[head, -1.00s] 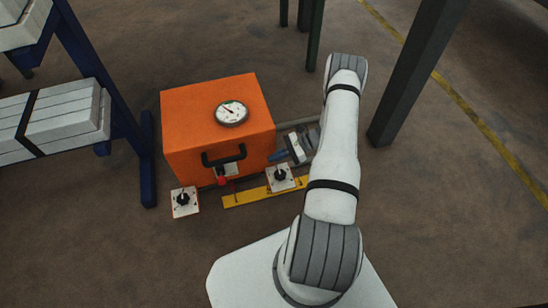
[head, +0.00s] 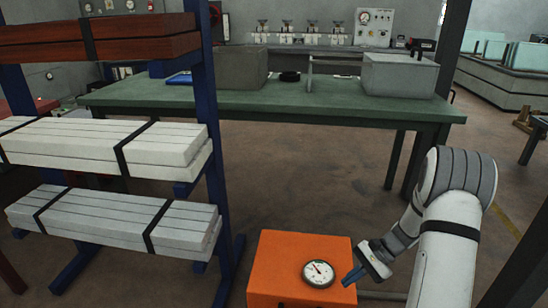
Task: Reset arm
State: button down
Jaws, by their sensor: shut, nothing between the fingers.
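My arm (head: 447,240) rises at the lower right of the head view, white with grey joints and black bands. It bends at the top, and its wrist hangs down on the left side. My gripper (head: 350,279) has blue fingers and points down and left, close to the right side of the orange box's top in the picture. The fingers look shut and empty. The orange box (head: 278,264) has a round white gauge (head: 318,273) on it. The lower part of the box is cut off by the picture's edge.
A blue rack (head: 216,165) with strapped white bundles (head: 110,217) and brown bundles stands on the left. A green workbench (head: 290,103) with grey boxes (head: 400,76) is behind. A dark post (head: 519,262) is at the right. Open floor (head: 300,170) lies between box and bench.

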jog(key=s+a+r+n+t+h+p, duration=0.1)
jog(key=s+r+p, duration=0.5)
jog(key=r, duration=0.8)
jog(key=s+a+r+n+t+h+p, duration=0.2)
jog(key=s+r+n+h+p, duration=0.3)
jog(key=r, duration=1)
jog(key=s+a+r+n+t+h+p, duration=0.1)
jog(key=s+a+r+n+h+p, duration=0.2)
jog(key=r, duration=1.2)
jog(key=s+n+p, duration=0.3)
jog(key=s+p, duration=0.2)
jog(key=p, duration=0.1)
jog(key=shift+a+t, duration=0.35)
jog(key=shift+t, duration=0.05)
